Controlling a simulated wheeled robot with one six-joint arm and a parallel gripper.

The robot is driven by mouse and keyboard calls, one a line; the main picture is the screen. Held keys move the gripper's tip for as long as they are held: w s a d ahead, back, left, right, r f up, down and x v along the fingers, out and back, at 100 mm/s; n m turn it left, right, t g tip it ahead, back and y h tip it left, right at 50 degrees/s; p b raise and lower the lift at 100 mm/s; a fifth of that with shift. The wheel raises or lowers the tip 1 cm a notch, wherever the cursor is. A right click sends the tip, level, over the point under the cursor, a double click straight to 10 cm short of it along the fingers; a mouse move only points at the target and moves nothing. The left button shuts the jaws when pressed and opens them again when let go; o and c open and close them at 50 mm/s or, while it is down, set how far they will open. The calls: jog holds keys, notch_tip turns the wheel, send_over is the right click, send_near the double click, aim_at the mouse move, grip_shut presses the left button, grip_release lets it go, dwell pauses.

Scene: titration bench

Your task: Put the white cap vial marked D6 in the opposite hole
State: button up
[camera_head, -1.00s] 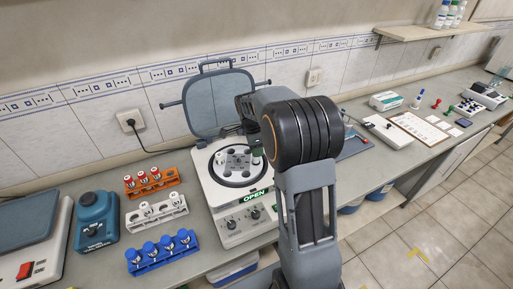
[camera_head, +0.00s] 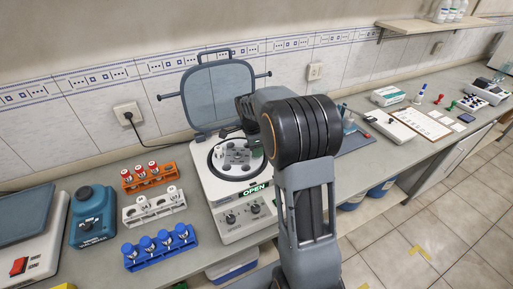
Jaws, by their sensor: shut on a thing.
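The open centrifuge (camera_head: 209,184) stands at the middle of the bench, its lid (camera_head: 220,95) raised behind it. Its grey rotor (camera_head: 236,157) shows several holes. One white cap vial (camera_head: 219,153) stands in a hole on the rotor's left side. My gripper (camera_head: 246,139) is over the right part of the rotor, mostly behind my arm. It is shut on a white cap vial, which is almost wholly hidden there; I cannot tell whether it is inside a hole. The marks on the caps are too small to read.
Left of the centrifuge stand an orange rack (camera_head: 131,188) with red cap vials, a white rack (camera_head: 155,212) with white cap vials and a blue rack (camera_head: 163,257) with blue cap vials. A teal device (camera_head: 93,222) stands further left.

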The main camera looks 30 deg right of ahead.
jog(key=shift+f+b, duration=0.35)
jog(key=shift+f, duration=0.2)
jog(key=o, duration=1)
jog(key=shift+c, duration=0.2)
jog(key=shift+r, duration=0.1)
jog(key=shift+r+p, duration=2.45)
jog(key=shift+r, duration=1)
